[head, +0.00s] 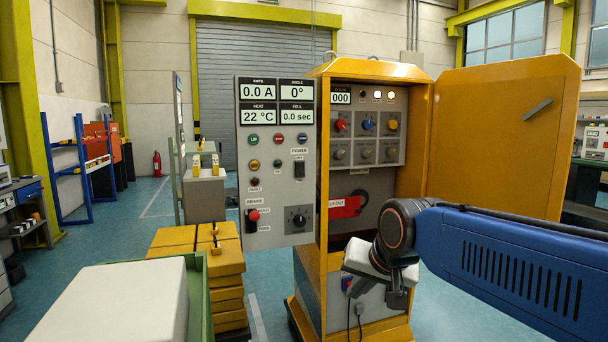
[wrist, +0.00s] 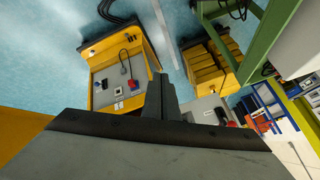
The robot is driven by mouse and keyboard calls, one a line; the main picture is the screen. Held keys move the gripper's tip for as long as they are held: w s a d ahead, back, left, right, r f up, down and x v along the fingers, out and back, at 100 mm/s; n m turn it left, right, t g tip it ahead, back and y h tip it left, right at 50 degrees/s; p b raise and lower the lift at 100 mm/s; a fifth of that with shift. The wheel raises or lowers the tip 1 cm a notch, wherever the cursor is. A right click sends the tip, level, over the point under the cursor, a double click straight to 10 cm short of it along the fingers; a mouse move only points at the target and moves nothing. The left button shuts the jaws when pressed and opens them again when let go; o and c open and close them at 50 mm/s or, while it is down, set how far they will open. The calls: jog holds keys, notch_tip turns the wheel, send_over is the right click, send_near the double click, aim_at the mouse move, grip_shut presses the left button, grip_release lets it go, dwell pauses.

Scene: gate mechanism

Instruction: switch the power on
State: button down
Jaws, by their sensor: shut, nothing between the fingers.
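The power switch (head: 299,168) is a black rocker under a POWER label on the grey control panel (head: 276,236), left of the yellow cabinet (head: 322,250). The small mark by it is too small to read surely. The panel displays (head: 276,102) show 0.0 A, 0°, 22 °C and 0.0 sec. My gripper (head: 398,297) hangs in front of the cabinet's lower part, to the right of and below the switch, apart from the panel. Its dark fingers (wrist: 160,95) are together and empty in the wrist view. I cannot make out the switch in the wrist view.
The cabinet door (head: 505,135) stands open to the right. Inside are several knobs (head: 366,140) and a red lever or plate (head: 342,207). The panel also carries a red-topped brake control (head: 253,218) and a dial (head: 298,219). Yellow stacked blocks (head: 215,262) stand at lower left.

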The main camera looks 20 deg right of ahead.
jog(key=w+r+m+t, duration=0.2)
jog(key=w+r+m, duration=0.4)
jog(key=w+r, duration=0.5)
jog(key=w+d+r+m+t, duration=0.1)
jog(key=w+r+m+t, duration=0.2)
jog(key=w+r+m, duration=0.3)
jog(key=w+r, duration=0.5)
jog(key=w, duration=0.7)
jog(key=shift+d+t, duration=0.25)
jog(key=shift+t, duration=0.05)
jog(key=shift+w+f, duration=0.15)
send_near(301, 175)
jog(key=f+x, duration=0.1)
jog(key=x, duration=0.3)
jog(key=shift+w+a, duration=0.1)
jog(key=shift+w, duration=0.8)
jog(key=shift+w+f, duration=0.2)
jog(key=shift+w, duration=0.05)
jog(key=shift+r, duration=0.2)
